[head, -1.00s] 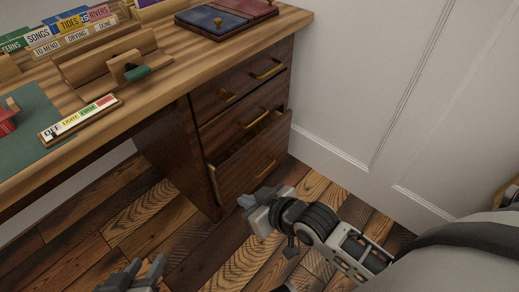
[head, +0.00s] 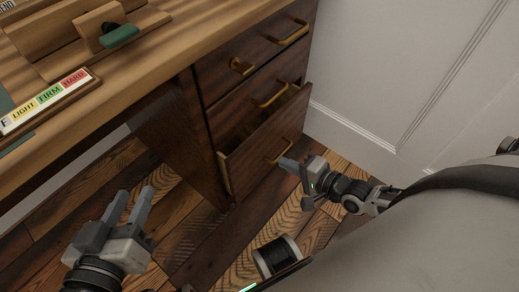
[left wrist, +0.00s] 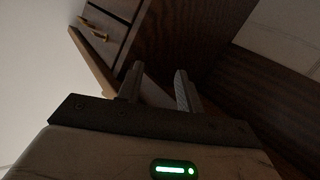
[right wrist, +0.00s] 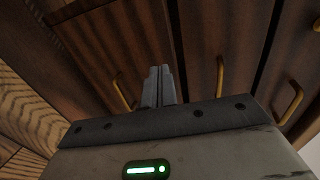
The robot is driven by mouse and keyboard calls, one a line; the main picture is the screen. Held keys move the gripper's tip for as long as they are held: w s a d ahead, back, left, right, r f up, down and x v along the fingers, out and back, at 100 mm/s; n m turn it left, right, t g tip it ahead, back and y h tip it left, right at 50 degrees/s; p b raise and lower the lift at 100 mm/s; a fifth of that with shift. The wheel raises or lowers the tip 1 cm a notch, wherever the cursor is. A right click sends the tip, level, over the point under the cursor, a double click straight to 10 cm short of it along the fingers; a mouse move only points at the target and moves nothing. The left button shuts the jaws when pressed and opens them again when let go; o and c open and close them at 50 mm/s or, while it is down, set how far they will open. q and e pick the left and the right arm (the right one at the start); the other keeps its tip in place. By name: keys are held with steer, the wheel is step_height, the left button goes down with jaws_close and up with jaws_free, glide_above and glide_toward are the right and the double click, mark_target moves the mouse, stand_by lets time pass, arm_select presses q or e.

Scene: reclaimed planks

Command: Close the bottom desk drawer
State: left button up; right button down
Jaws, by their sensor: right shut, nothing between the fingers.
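The bottom desk drawer (head: 262,152) stands pulled out, with its brass handle (head: 281,151) on the front. Its open top and side edge show in the head view. My right gripper (head: 287,163) is shut and empty, with its fingertips close to the drawer front, just below the handle. In the right wrist view the shut fingers (right wrist: 158,85) point at the drawer fronts, beside the bottom handle (right wrist: 122,90). I cannot tell if they touch. My left gripper (head: 130,206) is open and empty, left of the drawer above the floor; its fingers (left wrist: 160,88) are apart in the left wrist view.
The middle drawer (head: 255,105) and top drawer (head: 265,55) look shut. The white panelled wall (head: 400,80) stands right of the desk. The wooden desktop (head: 160,60) overhangs at upper left. A dark and white cylindrical part (head: 277,257) shows low in the head view. Plank floor lies before the drawer.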

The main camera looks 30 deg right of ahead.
mark_target(251, 145)
steer(key=x, duration=0.2)
steer(key=b+x, duration=0.1)
steer(key=x, duration=0.2)
steer(key=b+x, duration=0.1)
steer(key=x, duration=0.2)
steer(key=shift+w+a+r, duration=0.1)
steer(key=shift+a+r, duration=0.05)
steer(key=shift+r, duration=0.15)
steer(key=shift+w+a+b, duration=0.2)
steer(key=shift+w+b, duration=0.1)
steer(key=shift+w, duration=0.25)
arm_select(q)
steer(key=shift+w+d+r+n+t+h, duration=0.1)
steer(key=shift+d+r+n+t+h, duration=0.3)
steer(key=shift+d+n+t+h, duration=0.15)
steer(key=shift+a+r, duration=0.1)
steer(key=shift+r, duration=0.05)
